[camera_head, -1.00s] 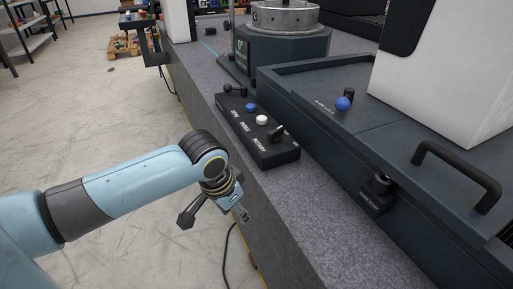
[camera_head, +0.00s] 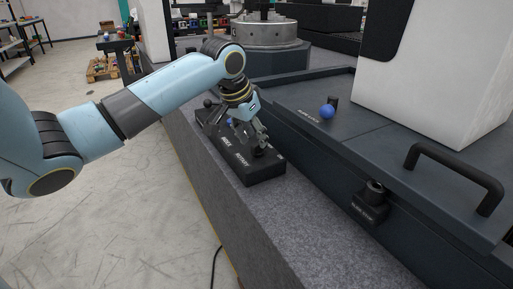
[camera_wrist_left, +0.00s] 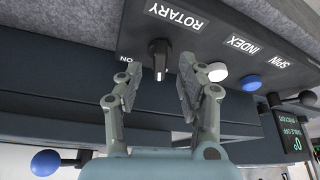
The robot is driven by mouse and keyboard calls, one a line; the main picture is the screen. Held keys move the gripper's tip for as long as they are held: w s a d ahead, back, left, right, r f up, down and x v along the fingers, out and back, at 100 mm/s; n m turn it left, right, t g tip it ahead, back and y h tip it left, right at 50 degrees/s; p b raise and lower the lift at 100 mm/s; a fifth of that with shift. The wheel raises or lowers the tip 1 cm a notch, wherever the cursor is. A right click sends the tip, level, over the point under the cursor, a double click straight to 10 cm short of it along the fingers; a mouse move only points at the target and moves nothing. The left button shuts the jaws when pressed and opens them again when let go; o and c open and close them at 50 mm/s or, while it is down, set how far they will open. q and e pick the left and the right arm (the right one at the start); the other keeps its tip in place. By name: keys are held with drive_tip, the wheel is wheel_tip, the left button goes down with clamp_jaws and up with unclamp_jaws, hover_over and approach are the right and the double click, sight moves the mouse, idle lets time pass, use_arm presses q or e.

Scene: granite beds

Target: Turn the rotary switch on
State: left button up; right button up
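The rotary switch (camera_wrist_left: 160,58) is a black knob with a pale line, between the printed words ROTARY and ON on a black control box (camera_head: 262,172). In the left wrist view it lies just beyond and between the spread fingertips of my left gripper (camera_wrist_left: 158,72). The left gripper (camera_head: 257,146) is open, with nothing between its fingers, above the box in the head view. There the gripper largely covers the knob. I cannot tell whether a finger touches it. My right gripper is not in view.
A white button (camera_wrist_left: 217,72) and a blue button (camera_wrist_left: 251,83) sit beside the knob, close to one finger. A blue ball knob (camera_head: 327,112) and a black handle (camera_head: 455,165) are on the machine to the right. The granite ledge (camera_head: 265,220) in front is clear.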

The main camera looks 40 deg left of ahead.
sight(259, 148)
use_arm(q)
drive_tip(key=shift+b+x, duration=0.3)
drive_tip(key=shift+x, duration=1.15)
clamp_jaws()
